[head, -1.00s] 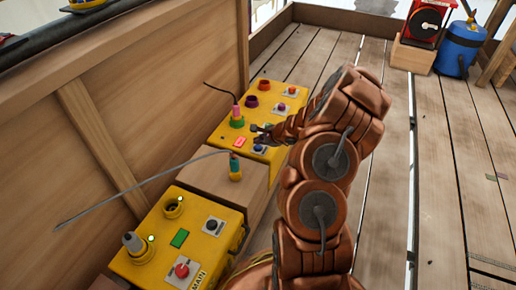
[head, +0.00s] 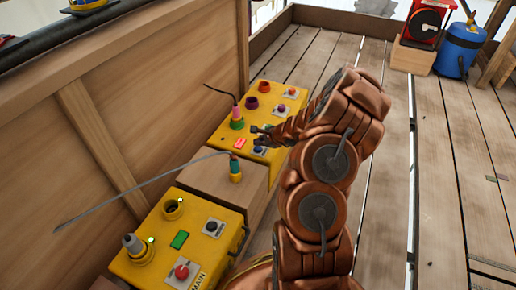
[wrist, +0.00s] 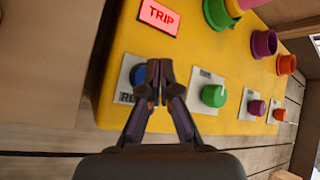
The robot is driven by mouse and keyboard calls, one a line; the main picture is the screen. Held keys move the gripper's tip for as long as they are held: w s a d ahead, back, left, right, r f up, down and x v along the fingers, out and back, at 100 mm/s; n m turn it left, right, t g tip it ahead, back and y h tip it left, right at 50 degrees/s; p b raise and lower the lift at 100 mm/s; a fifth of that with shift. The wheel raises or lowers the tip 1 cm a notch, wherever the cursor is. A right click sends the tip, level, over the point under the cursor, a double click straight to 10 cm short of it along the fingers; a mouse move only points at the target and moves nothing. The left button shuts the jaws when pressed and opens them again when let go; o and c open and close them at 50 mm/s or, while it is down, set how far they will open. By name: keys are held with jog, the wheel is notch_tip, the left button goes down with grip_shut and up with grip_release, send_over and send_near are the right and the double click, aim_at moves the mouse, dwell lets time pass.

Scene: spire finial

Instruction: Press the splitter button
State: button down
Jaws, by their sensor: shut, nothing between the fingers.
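A far yellow control box (head: 225,137) carries a lit red TRIP display (wrist: 158,17), a blue button (wrist: 138,75), a green knob (wrist: 213,95), a purple button (wrist: 256,108) and a red-orange button (wrist: 280,115). The blue button's white label begins with "RE"; the rest is covered. No label reading "splitter" is legible. My gripper (wrist: 153,72) is shut and empty. Its fingertips overlap the right part of the blue button in the wrist view; I cannot tell whether they touch it. In the head view my gripper (head: 257,132) is over the near part of this box.
A wooden block (head: 205,182) with a cable connector (head: 235,168) stands between the boxes. A wooden wall (head: 60,130) rises at left.

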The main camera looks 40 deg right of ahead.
aim_at(259, 149)
jog(key=shift+f, duration=0.1)
jog(key=shift+f, duration=0.35)
jog(key=shift+f+b, duration=0.4)
jog(key=shift+b, duration=0.15)
dwell(0.8)
jog(key=shift+r, duration=0.1)
jog(key=shift+r+p, duration=0.75)
jog(key=shift+r, duration=0.1)
jog(key=shift+r+p, duration=2.15)
jog(key=shift+r, duration=0.25)
